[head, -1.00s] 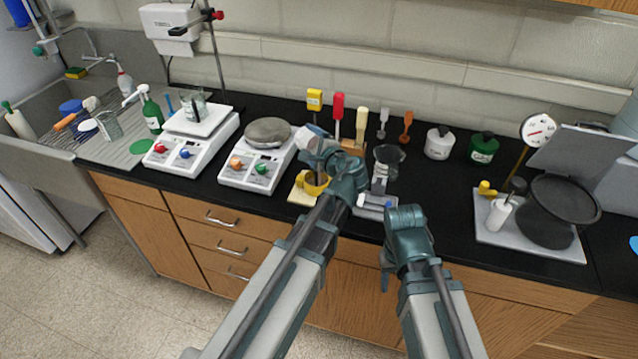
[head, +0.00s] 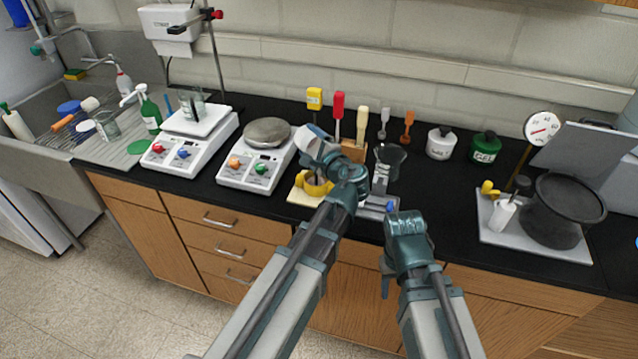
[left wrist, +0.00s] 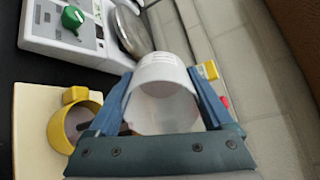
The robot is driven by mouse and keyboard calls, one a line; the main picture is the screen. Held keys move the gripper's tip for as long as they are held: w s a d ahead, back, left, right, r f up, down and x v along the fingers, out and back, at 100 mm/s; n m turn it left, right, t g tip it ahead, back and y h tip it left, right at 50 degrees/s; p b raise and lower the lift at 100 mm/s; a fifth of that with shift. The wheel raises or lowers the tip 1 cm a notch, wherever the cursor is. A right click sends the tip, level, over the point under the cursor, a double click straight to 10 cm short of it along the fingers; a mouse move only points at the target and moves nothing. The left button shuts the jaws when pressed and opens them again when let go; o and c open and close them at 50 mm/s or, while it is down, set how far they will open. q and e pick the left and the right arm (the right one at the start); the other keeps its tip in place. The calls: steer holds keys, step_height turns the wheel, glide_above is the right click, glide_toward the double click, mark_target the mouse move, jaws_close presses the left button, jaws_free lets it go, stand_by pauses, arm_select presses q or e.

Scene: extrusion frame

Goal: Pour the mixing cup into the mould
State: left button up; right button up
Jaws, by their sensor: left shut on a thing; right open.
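My left gripper (head: 322,150) is shut on the white mixing cup (head: 312,138). The cup is tilted and held above the counter, close to the mould. In the left wrist view the cup (left wrist: 163,92) sits between the two blue fingers. The yellow round mould (head: 316,186) lies on a cream board, partly hidden by my left arm. In the left wrist view the mould (left wrist: 62,138) is left of the cup, with a greyish inside. I see no clear stream between them. My right gripper (head: 406,232) is at the counter's front edge, apart from both; its fingers are largely hidden.
Two white hotplates (head: 250,165) stand left of the mould, the nearer one with a grey round plate. A glass beaker (head: 388,160) stands to the right. A tray (head: 530,238) with a black pot (head: 562,210) is further right.

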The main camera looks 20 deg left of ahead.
arm_select(q)
steer(key=shift+s+d+r+t+y+b, duration=0.15)
steer(key=shift+t+y+b, duration=0.3)
steer(key=shift+b, duration=0.5)
steer(key=shift+s+d+r+t+y+b, duration=0.15)
steer(key=shift+t+y+b, duration=0.25)
steer(key=shift+b, duration=0.5)
